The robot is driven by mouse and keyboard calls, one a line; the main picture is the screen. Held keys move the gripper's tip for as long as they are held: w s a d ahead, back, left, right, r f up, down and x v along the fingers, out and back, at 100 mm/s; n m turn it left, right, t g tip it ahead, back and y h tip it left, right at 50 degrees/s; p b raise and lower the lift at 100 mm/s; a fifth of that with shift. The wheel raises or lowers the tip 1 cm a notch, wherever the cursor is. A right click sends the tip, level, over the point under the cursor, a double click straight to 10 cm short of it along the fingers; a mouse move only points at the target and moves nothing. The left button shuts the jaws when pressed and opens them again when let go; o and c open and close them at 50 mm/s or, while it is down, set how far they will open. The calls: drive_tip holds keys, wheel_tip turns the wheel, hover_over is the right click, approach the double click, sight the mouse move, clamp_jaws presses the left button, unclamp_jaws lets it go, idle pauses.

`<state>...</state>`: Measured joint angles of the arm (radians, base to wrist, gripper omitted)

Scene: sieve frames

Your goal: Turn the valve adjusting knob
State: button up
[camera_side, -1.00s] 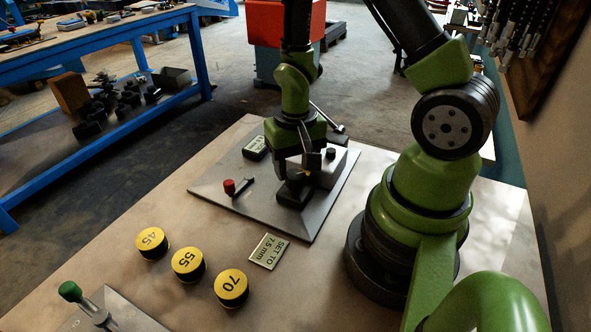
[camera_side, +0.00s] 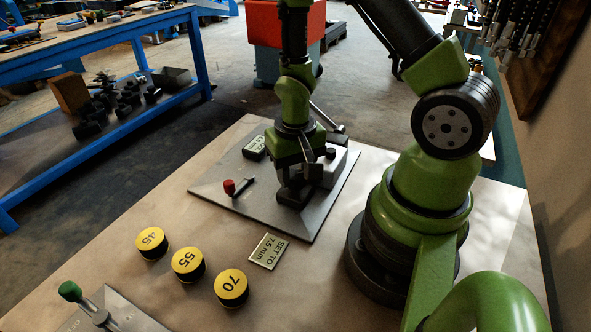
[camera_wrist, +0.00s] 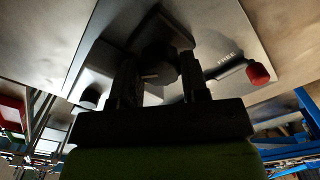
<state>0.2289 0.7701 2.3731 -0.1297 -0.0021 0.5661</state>
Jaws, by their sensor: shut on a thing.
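My gripper (camera_side: 301,172) points down over the grey metal plate (camera_side: 225,190) and is shut on a dark knob (camera_side: 294,195). In the wrist view the dark knob (camera_wrist: 160,62) sits between the two fingers of my gripper (camera_wrist: 160,80), with a small pale mark on its face. The fingers cover part of the knob in the side view. A small red-tipped lever (camera_side: 236,186) lies on the plate to the left of the knob. A small display (camera_side: 255,147) stands near the plate's far left corner.
A grey block (camera_side: 336,165) with a dark top button stands right beside my gripper. A card reading "SET TO 7.5 mm" (camera_side: 268,251) lies in front of the plate. Yellow-topped discs marked 45 (camera_side: 151,242), 55 (camera_side: 188,263) and 70 (camera_side: 231,287) stand front left.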

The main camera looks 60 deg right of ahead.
sight(296, 174)
drive_tip(key=shift+n, duration=2.6)
drive_tip(key=o, duration=0.6)
drive_tip(key=shift+o, duration=0.2)
drive_tip(key=shift+r, duration=0.15)
wheel_tip(296, 174, up, 10)
